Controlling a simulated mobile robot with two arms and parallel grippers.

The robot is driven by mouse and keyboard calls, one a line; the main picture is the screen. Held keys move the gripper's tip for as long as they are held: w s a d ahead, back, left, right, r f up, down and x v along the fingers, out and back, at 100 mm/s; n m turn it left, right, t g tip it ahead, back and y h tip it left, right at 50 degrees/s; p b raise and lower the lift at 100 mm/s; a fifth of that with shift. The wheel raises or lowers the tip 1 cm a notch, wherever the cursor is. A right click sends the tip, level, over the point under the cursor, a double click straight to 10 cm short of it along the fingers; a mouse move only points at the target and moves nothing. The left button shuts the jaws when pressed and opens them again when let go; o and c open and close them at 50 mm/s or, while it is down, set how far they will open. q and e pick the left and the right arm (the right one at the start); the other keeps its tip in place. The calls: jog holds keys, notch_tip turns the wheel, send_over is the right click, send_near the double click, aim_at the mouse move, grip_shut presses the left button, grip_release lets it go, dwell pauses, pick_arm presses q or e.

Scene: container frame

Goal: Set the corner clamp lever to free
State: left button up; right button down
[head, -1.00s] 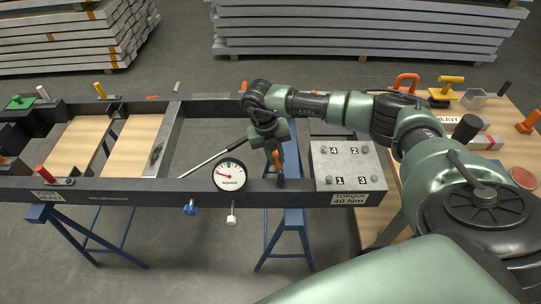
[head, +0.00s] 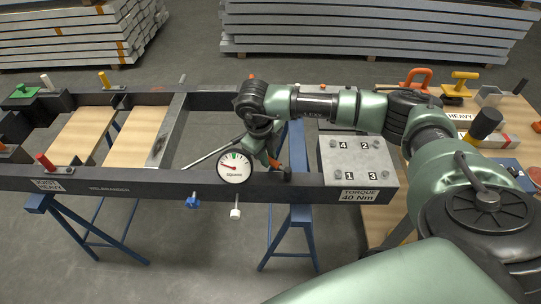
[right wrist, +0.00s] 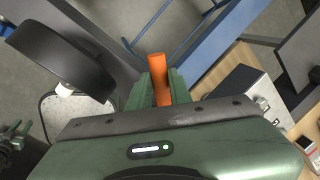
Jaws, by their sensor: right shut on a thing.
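The corner clamp lever is an orange handle (head: 273,161) at the right end of the dark frame's near beam (head: 130,188). My right gripper (head: 268,155) reaches it from above and is shut on it. In the right wrist view the orange lever (right wrist: 161,80) stands between the two green fingers (right wrist: 159,92). In the head view the lever leans to the left above its dark clamp body (head: 286,172). The gripper and wrist hide part of it. I cannot read any free marking on the clamp. My left gripper is not in view.
A round dial gauge (head: 235,168) stands just left of the clamp. A grey numbered torque block (head: 358,160) is close on the right.

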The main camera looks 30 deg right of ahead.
jog(key=shift+a+n, duration=0.2)
jog(key=shift+n, duration=0.2)
jog(key=c, duration=1.3)
grip_release()
jog(key=shift+r, duration=0.1)
notch_tip(320, 180, up, 8)
jog(key=a+b, duration=0.1)
jog(key=shift+s+a+f, duration=0.25)
jog(key=shift+s, duration=0.1)
jog(key=shift+f, duration=0.1)
